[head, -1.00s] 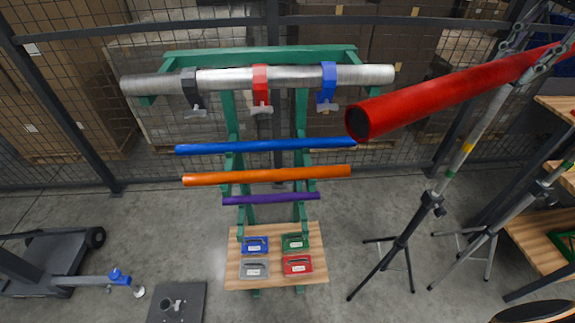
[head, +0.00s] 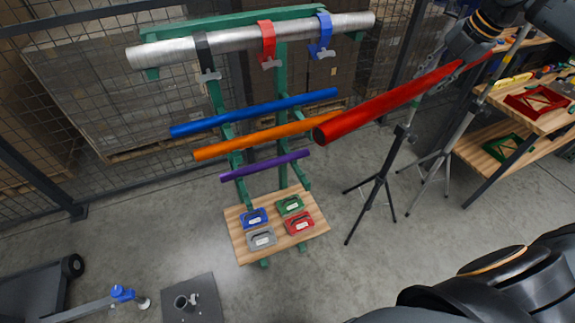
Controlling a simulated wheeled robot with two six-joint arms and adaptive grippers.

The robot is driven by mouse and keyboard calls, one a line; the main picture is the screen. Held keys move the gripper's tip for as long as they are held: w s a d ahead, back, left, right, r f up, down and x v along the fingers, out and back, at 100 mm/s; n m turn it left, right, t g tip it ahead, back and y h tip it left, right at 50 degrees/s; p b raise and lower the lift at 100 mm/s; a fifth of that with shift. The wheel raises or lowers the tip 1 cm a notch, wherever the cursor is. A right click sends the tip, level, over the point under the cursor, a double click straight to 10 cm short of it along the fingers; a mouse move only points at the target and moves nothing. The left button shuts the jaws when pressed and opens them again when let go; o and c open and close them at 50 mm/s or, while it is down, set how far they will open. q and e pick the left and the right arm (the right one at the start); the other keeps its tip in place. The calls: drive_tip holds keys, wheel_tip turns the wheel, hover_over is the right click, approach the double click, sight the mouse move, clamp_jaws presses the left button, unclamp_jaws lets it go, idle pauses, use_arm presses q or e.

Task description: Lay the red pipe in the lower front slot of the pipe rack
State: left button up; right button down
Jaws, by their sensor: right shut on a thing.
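The red pipe (head: 385,105) slants across the right half of the head view, its open near end just right of the orange pipe's end in the picture. My right gripper (head: 452,72) is shut on it toward its far right part. The green pipe rack (head: 283,75) stands left of it. The rack's arms bear a blue pipe (head: 255,112), an orange pipe (head: 255,138) and a purple pipe (head: 265,166), from top to bottom. The red pipe overlaps the orange pipe's right end in view; I cannot tell the gap in depth. My left gripper is out of view.
A strapped silver pipe (head: 235,42) lies along the rack's top. A wooden shelf (head: 240,222) with several small cases is at its base. Tripod stands (head: 385,180) rise under the red pipe. A wooden workbench (head: 550,118) is at right.

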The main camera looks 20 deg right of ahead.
drive_tip(key=w+a+f+t+b, duration=0.1)
drive_tip(key=w+a+f, duration=0.15)
drive_tip(key=f, duration=0.75)
drive_tip(key=w+a+f+t+b, duration=0.1)
drive_tip(key=w+f+t, duration=0.15)
drive_tip(key=f, duration=0.75)
drive_tip(key=w+a+f+t+b, duration=0.1)
drive_tip(key=w+a+f, duration=0.15)
drive_tip(key=f, duration=0.75)
drive_tip(key=w+a+f+m+t+b, duration=0.2)
drive_tip(key=a+f+t+b, duration=0.1)
drive_tip(key=a+f, duration=1.15)
drive_tip(key=s+a+f+t+b, duration=0.1)
drive_tip(key=s+a+t+b, duration=0.15)
drive_tip(key=a, duration=1.15)
drive_tip(key=w+b, duration=0.6)
drive_tip(key=w, duration=0.5)
use_arm(q)
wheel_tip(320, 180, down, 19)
drive_tip(key=b, duration=0.3)
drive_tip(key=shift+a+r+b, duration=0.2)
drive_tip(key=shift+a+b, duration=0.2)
use_arm(e)
wheel_tip(320, 180, down, 7)
drive_tip(key=shift+d, duration=0.15)
